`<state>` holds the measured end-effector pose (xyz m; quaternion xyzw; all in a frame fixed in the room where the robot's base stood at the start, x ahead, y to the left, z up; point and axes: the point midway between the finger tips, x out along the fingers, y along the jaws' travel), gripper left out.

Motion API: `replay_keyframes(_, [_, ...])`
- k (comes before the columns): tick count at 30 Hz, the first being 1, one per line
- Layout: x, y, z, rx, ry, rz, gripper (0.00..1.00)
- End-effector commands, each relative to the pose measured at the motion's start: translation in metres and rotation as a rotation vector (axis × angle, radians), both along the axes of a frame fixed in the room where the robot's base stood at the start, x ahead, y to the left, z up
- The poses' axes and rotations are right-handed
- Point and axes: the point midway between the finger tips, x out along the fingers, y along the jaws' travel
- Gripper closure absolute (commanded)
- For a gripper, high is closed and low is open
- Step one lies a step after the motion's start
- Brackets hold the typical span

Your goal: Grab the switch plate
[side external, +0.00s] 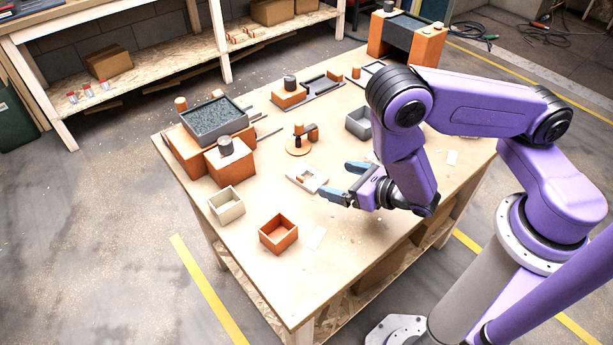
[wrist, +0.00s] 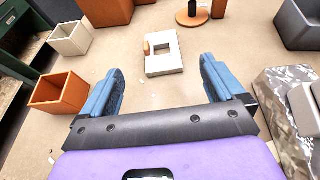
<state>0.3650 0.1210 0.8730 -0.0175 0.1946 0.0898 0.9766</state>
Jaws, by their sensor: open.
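The switch plate (side external: 307,179) is a flat, pale rectangular piece with a rectangular opening, lying on the wooden table. In the wrist view the switch plate (wrist: 177,67) lies ahead of my gripper, roughly centred beyond the gap, with a small orange-brown piece (wrist: 147,48) at its left edge. My gripper (side external: 345,182) has blue fingers, is open and empty, and is just right of the plate in the side view. In the wrist view my gripper (wrist: 162,80) shows both fingers spread wide, neither touching the plate.
An orange box (side external: 279,234) and a cream box (side external: 227,205) stand open at the table's front left. A round base with posts (side external: 299,147) stands behind the plate. A grey bin (side external: 359,123) is farther back. Orange blocks with a grey tray (side external: 215,118) fill the left side.

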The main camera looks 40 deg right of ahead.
Motion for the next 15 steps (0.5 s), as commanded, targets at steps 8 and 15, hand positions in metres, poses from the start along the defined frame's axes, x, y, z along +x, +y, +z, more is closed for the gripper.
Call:
replay_keyframes(8, [0.047, 0.007, -0.019, 0.003, -0.004, -0.005, 0.04])
replay_keyframes(15, [0.066, 0.012, -0.027, 0.000, -0.001, -0.001, 0.04])
